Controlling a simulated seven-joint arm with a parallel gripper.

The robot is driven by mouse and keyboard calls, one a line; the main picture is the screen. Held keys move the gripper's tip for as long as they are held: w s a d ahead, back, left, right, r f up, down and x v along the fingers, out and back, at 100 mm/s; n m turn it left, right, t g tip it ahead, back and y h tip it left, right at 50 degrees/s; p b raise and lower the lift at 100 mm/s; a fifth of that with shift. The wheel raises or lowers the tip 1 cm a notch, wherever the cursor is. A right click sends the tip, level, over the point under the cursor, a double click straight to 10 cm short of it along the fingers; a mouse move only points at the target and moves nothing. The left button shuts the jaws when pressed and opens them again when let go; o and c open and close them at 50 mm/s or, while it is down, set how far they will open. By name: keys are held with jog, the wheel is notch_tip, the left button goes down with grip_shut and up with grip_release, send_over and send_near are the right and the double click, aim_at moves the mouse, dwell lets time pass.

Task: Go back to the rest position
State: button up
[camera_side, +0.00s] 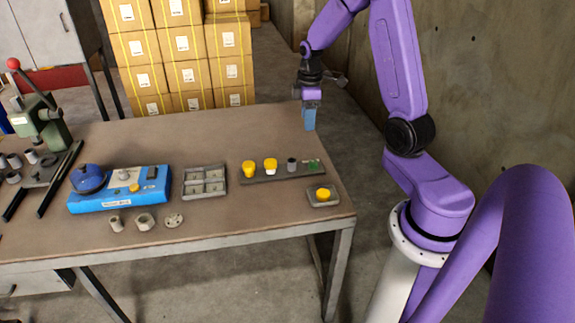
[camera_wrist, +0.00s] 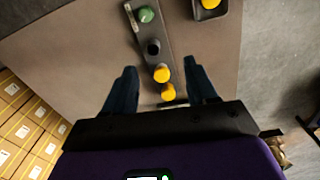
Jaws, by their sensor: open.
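My gripper (camera_side: 310,118) is at the far right corner of the table, raised above its edge. In the wrist view my gripper (camera_wrist: 160,82) shows two dark fingers spread apart with nothing held between them. Below it in that view lies a grey strip holder (camera_wrist: 133,20) with two yellow pieces, a dark piece and a green piece. In the side view this holder (camera_side: 257,178) lies on the right part of the table, apart from my gripper.
The table (camera_side: 200,140) also bears a blue box (camera_side: 120,203) with a dark blue dome, a grey compartment tray (camera_side: 205,195), a small tray with a yellow piece (camera_side: 323,194), loose grey parts and a green press (camera_side: 45,120). Stacked cartons (camera_side: 185,60) stand behind; a wall is at right.

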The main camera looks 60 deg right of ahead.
jog(key=s+a+r+n, duration=0.1)
jog(key=s+a+r, duration=0.2)
jog(key=a, duration=0.7)
jog(key=s+a+r+n, duration=0.1)
jog(key=s+a+r, duration=0.15)
jog(key=a, duration=0.75)
jog(key=s+a+r+n, duration=0.1)
jog(key=s+a, duration=0.2)
jog(key=s, duration=0.6)
jog(key=s+a+r+n, duration=0.1)
jog(key=s+a, duration=0.3)
jog(key=s, duration=0.6)
jog(key=shift+n+y, duration=0.3)
jog(key=shift+n, duration=0.1)
